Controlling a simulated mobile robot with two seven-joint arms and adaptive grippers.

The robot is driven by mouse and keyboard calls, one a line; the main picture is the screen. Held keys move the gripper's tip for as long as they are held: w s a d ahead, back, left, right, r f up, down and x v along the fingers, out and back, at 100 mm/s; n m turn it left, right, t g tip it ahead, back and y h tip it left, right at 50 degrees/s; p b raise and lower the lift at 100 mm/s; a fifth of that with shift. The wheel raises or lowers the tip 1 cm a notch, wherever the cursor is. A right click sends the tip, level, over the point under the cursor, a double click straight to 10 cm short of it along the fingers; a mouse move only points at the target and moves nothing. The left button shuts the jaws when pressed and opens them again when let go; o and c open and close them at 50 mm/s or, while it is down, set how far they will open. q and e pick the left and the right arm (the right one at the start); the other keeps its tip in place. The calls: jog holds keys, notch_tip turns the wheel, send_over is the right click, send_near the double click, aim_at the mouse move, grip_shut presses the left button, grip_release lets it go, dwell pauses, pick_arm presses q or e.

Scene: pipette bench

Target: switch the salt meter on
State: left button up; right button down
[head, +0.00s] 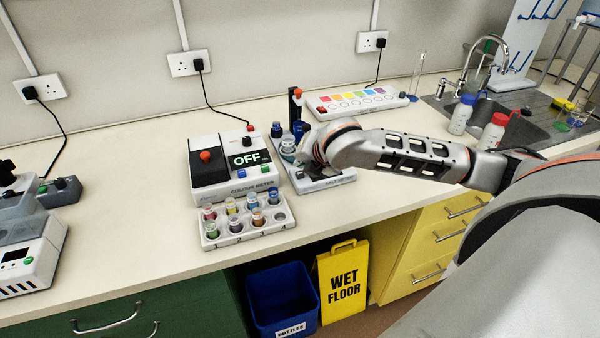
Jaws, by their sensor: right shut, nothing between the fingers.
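The salt meter (343,180) is a white unit on the bench, right of the colour meter, with its name on its front edge. Its middle and most of its top are hidden behind my right gripper (304,162). A dark upright post and blue-topped parts show at its back left. My right gripper is shut and empty, low over the meter. I cannot tell whether it touches the meter, and I see no switch or lit display on it. My left gripper is out of view.
The colour meter (210,187), reading OFF, stands close on the left. A vial rack (262,235) is in front of it. A colour-strip panel (340,108) lies behind. Bottles (461,115) and a sink (520,122) are at the right.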

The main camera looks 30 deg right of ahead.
aim_at(301, 174)
notch_tip(301, 174, up, 6)
jog(key=shift+f, duration=0.1)
dwell(0.5)
dwell(0.4)
